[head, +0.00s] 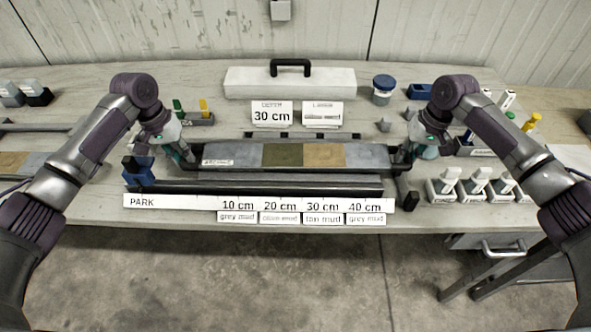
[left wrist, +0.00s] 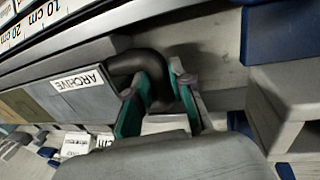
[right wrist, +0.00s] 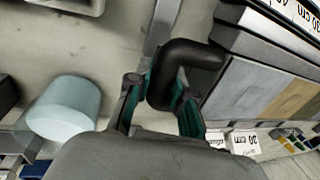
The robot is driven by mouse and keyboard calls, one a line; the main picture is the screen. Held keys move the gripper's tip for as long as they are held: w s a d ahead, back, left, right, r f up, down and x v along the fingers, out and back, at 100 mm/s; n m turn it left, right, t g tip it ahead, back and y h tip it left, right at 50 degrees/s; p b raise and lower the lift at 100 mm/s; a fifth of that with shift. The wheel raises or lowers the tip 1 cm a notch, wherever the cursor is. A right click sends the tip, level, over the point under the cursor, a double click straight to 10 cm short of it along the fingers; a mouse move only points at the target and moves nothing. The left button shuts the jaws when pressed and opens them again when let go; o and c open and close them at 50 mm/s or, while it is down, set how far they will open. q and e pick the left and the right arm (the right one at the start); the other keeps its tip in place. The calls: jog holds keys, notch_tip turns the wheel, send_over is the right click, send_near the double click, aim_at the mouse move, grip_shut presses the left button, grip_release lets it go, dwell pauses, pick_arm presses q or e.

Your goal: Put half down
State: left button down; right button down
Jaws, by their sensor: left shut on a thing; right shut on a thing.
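The core half (head: 240,155) is a long dark liner with grey, olive, tan and grey bands, held level between my two grippers. An ARCHIVE label shows on its left end in the left wrist view (left wrist: 76,82). My left gripper (head: 191,160) is shut on the black handle (left wrist: 150,68) at its left end. My right gripper (head: 404,160) is shut on the black handle (right wrist: 185,65) at its right end. Whether its underside touches anything is hidden. A dark rail (head: 260,187) runs in front, above a ruler strip (head: 170,202) marked PARK and 10 to 40 cm.
A blue slider block (head: 138,170) stands at the rail's left end. Behind are a 30 cm sign (head: 271,114) and a long pale box (head: 245,82) with a black handle. A pale cylinder (right wrist: 65,105) is near my right gripper.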

pick_arm(q)
jog(key=c, duration=1.3)
grip_release()
jog(key=shift+s+a+f, duration=0.15)
jog(key=shift+s, duration=0.05)
pick_arm(e)
jog(key=c, duration=1.3)
grip_release()
jog(key=shift+s+d+f, duration=0.15)
jog(key=shift+s+f, duration=0.25)
jog(key=shift+f, duration=0.3)
pick_arm(q)
jog(key=shift+o, duration=1.4)
jog(key=shift+w+f, duration=0.1)
pick_arm(e)
jog(key=shift+o, duration=1.3)
jog(key=shift+f, duration=0.1)
pick_arm(q)
jog(key=shift+w+f, duration=0.1)
jog(key=shift+w, duration=0.1)
pick_arm(e)
jog(key=shift+w+f, duration=0.15)
jog(key=shift+w, duration=0.1)
pick_arm(q)
jog(key=shift+r, duration=0.2)
pick_arm(e)
jog(key=shift+r, duration=0.2)
